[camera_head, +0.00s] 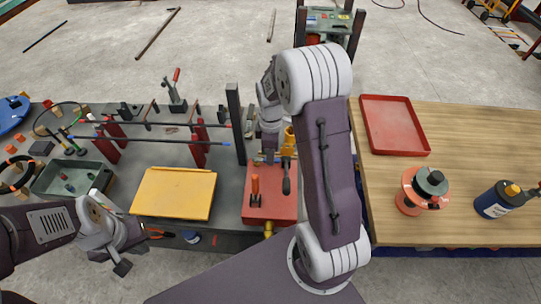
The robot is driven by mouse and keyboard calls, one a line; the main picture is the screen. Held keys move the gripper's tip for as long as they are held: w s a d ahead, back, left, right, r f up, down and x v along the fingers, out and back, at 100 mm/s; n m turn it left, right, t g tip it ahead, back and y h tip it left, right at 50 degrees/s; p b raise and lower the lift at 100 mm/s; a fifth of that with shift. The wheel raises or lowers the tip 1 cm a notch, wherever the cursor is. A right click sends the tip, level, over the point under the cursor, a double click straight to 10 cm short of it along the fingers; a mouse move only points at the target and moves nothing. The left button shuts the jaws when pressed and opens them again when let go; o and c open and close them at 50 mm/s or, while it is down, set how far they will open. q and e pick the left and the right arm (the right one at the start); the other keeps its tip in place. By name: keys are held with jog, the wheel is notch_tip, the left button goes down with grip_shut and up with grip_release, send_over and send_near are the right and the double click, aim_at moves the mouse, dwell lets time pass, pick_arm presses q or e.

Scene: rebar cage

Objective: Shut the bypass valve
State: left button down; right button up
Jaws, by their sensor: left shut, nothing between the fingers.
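A red base plate (270,209) sits on the grey bench near the middle of the view. On it stand an orange upright handle (255,186) and a dark lever (286,180), with yellow pipe parts (289,140) behind. I cannot tell for sure which of these is the bypass valve's handle. My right gripper (268,157) points down just behind the red plate, close to the yellow parts; my arm partly hides this area and the finger gap is unclear. My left gripper (122,267) is shut and empty, in front of the bench's front edge at the lower left.
A yellow panel (174,193) lies left of the red plate. A dark post (236,125) stands behind it, and rods on red supports (198,147) fill the back left. A green-grey bin (72,178) is far left. A wooden table (455,150) with a red tray (394,151) is right.

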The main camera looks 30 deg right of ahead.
jog(key=shift+f, duration=0.95)
grip_shut()
jog(key=shift+r, duration=0.1)
dwell(0.6)
